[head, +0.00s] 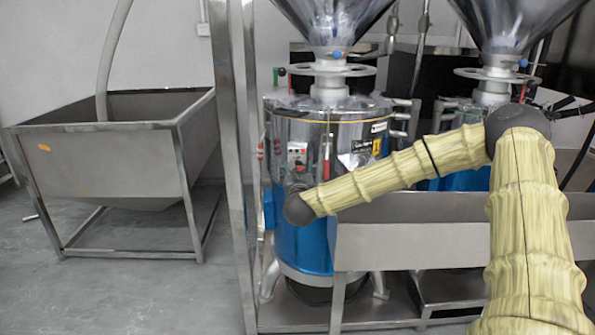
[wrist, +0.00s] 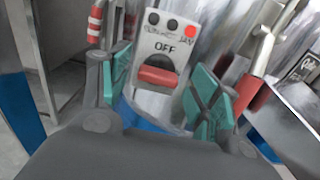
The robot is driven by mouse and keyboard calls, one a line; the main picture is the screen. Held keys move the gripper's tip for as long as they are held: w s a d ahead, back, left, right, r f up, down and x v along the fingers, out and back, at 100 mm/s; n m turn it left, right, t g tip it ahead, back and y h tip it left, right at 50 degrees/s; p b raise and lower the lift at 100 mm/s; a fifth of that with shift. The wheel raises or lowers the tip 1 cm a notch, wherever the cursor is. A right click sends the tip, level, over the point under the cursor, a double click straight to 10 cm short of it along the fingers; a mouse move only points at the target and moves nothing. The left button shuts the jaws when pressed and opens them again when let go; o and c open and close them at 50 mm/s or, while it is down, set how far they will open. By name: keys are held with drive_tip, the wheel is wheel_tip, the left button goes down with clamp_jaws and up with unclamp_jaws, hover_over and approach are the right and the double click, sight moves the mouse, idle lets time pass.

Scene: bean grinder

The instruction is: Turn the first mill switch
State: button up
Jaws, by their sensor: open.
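The first mill (head: 325,245), a shiny metal drum with a blue lower part, stands left of a second mill. Its pale switch panel (head: 297,153) is on the front. In the wrist view the panel (wrist: 167,22) shows dark and red round lights, the word OFF and a red switch knob (wrist: 158,76) in a dark round recess. My gripper (wrist: 163,82) is open, with one teal finger left of the knob and one right of it. I cannot tell whether either finger touches it. In the head view my arm's wrist hides most of the gripper.
A red-and-white striped part (wrist: 96,20) is left of the panel, and a red handle (wrist: 248,92) is to the right. A steel post (head: 228,150) stands left of the mill, a metal trough (head: 400,240) at front right. A steel bin (head: 110,150) stands left.

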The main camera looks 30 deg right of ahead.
drive_tip(key=shift+w+d, duration=0.2)
drive_tip(key=shift+w, duration=0.1)
drive_tip(key=c, duration=1)
